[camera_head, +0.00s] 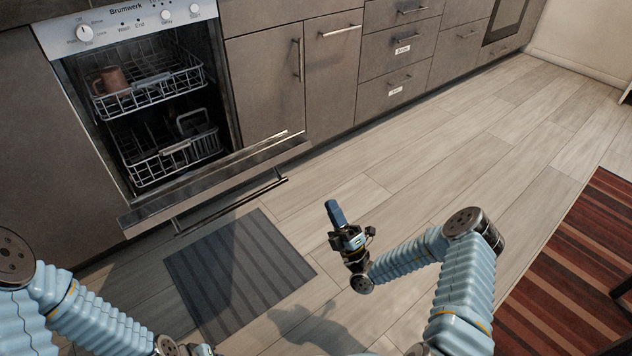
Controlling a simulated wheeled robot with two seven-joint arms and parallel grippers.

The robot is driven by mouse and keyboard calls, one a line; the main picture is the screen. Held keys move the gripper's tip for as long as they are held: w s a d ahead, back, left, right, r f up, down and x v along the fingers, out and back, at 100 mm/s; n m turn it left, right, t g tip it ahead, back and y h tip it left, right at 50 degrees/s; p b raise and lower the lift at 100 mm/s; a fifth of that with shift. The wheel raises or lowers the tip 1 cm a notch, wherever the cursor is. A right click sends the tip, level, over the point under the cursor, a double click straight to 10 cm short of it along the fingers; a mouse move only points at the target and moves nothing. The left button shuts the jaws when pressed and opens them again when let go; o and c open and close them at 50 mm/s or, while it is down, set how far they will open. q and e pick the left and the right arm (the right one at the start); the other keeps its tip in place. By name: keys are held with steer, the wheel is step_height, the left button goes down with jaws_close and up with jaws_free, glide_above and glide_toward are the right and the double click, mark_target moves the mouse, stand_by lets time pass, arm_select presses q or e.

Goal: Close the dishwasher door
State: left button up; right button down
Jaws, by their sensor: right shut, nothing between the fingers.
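The dishwasher (130,28) stands at the left, built into the cabinet row. Its door (215,178) is open, swung down and outward from the opening, and shows as a narrow panel. A bar handle (228,204) runs along the door's outer edge. My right gripper (335,211) is shut and empty, above the floor to the right of the door and apart from it. My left gripper (198,350) barely shows at the bottom edge, below the grey mat in the picture; its fingers cannot be made out.
Inside the dishwasher are an upper rack (150,88) with a brown mug (111,79) and a lower rack (175,157). A grey striped mat (238,275) lies before the door. Cabinets (265,85) continue right. A red striped rug (572,285) lies right; the wooden floor between is clear.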

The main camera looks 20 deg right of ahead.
steer(key=x, duration=1.4)
arm_select(q)
steer(key=shift+r, duration=0.1)
arm_select(e)
steer(key=shift+s+r, duration=0.1)
steer(key=shift+r, duration=0.05)
